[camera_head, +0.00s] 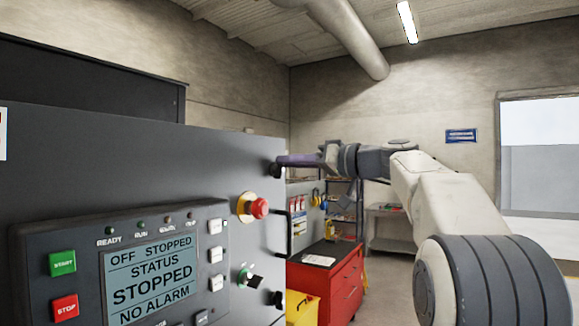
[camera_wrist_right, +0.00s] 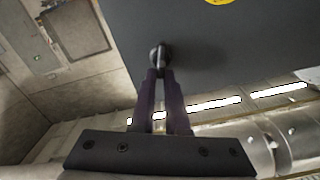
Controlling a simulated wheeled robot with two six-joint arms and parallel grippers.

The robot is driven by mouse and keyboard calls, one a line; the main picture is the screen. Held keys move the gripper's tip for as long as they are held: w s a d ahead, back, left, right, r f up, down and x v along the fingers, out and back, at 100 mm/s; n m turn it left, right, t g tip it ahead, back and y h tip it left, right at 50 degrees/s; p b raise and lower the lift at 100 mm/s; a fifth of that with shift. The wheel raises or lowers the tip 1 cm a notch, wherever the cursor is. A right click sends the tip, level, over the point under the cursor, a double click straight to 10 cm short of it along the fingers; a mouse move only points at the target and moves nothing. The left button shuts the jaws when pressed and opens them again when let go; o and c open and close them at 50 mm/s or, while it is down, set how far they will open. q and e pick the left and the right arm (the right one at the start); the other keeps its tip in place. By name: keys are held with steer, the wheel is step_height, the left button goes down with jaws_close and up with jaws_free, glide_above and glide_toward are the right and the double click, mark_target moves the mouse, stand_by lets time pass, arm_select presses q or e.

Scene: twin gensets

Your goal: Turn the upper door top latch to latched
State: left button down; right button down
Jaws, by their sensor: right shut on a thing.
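The upper door (camera_head: 150,165) is a dark grey panel on the left of the head view. Its top latch (camera_head: 275,170) is a small black knob at the door's upper right edge. In the right wrist view the latch (camera_wrist_right: 158,52) shows as a dark round base with a lighter stem against the door. My right gripper (camera_head: 284,161) reaches it from the right. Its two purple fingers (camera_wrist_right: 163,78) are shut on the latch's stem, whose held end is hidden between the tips. My left gripper is in neither view.
The door carries a control panel (camera_head: 140,262), a red emergency stop button (camera_head: 258,208), a key switch (camera_head: 248,277) and another black latch (camera_head: 278,298) lower down. A black handle (camera_head: 289,235) stands at the door's edge. A red tool cabinet (camera_head: 338,285) stands behind, right of the door.

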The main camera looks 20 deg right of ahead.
steer(key=shift+w+d+f+m, duration=0.2)
steer(key=shift+f+m, duration=0.1)
steer(key=shift+m, duration=2)
steer(key=shift+w+d+f+m, duration=0.15)
steer(key=shift+f+m, duration=0.15)
steer(key=shift+m, duration=2)
steer(key=shift+w+d+f+m, duration=0.1)
steer(key=shift+d+f+m, duration=0.15)
steer(key=shift+m, duration=2.05)
steer(key=shift+f, duration=0.1)
steer(key=c, duration=0.9)
jaws_free()
steer(key=shift+a, duration=0.1)
steer(key=shift+s, duration=0.15)
